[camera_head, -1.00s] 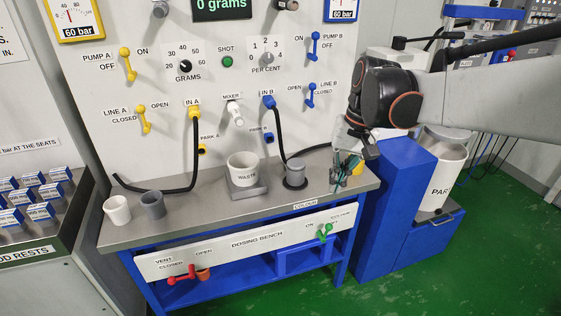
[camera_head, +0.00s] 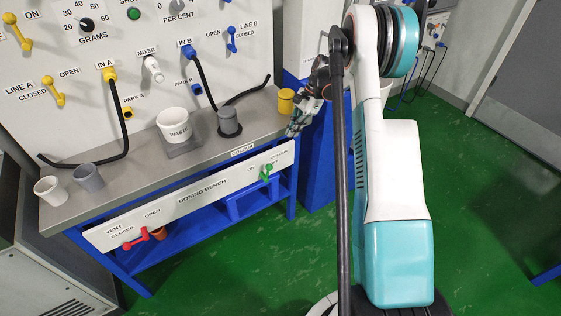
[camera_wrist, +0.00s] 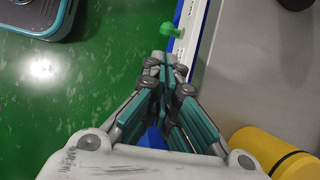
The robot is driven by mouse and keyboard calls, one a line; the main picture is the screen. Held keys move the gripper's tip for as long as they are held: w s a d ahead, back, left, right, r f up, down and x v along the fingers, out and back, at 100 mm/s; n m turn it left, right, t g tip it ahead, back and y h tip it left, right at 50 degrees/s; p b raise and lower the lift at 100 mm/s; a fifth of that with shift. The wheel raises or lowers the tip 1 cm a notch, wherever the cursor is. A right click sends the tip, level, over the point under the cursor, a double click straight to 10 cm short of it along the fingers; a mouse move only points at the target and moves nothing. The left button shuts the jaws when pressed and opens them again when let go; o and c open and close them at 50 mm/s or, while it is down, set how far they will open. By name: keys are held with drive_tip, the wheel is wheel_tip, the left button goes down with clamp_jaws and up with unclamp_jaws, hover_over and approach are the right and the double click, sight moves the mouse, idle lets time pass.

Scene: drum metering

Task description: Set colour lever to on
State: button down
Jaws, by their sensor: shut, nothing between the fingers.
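The green colour lever (camera_head: 266,172) is on the white front panel of the dosing bench, right end, below the COLOUR label (camera_head: 242,150). Its handle points up, seeming to lean slightly right; the small labels beside it are hard to read. In the wrist view the lever (camera_wrist: 173,29) sticks out from the panel edge, just beyond my fingertips. My gripper (camera_head: 293,131) is shut and empty, above and to the right of the lever near the bench's right front corner. The wrist view shows its closed fingertips (camera_wrist: 162,62) apart from the lever.
A red vent lever (camera_head: 136,239) is at the panel's left end. Green floor in front of the bench is clear.

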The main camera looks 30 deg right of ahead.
drive_tip(key=d+f+m, duration=0.3)
drive_tip(key=d+f, duration=0.1)
drive_tip(key=f, duration=0.4)
drive_tip(key=a+f+b, duration=0.4)
drive_tip(key=a+f, duration=0.3)
drive_tip(key=a, duration=0.1)
drive_tip(key=shift+w+a+f+y+b, duration=0.25)
drive_tip(key=shift+a+y+b, duration=0.1)
drive_tip(key=shift+y+b, duration=0.05)
drive_tip(key=a+h, duration=0.1)
drive_tip(key=a+r+h+p, duration=0.1)
drive_tip(key=h, duration=0.1)
drive_tip(key=shift+a+r+p, duration=0.15)
drive_tip(key=shift+r+p, duration=0.15)
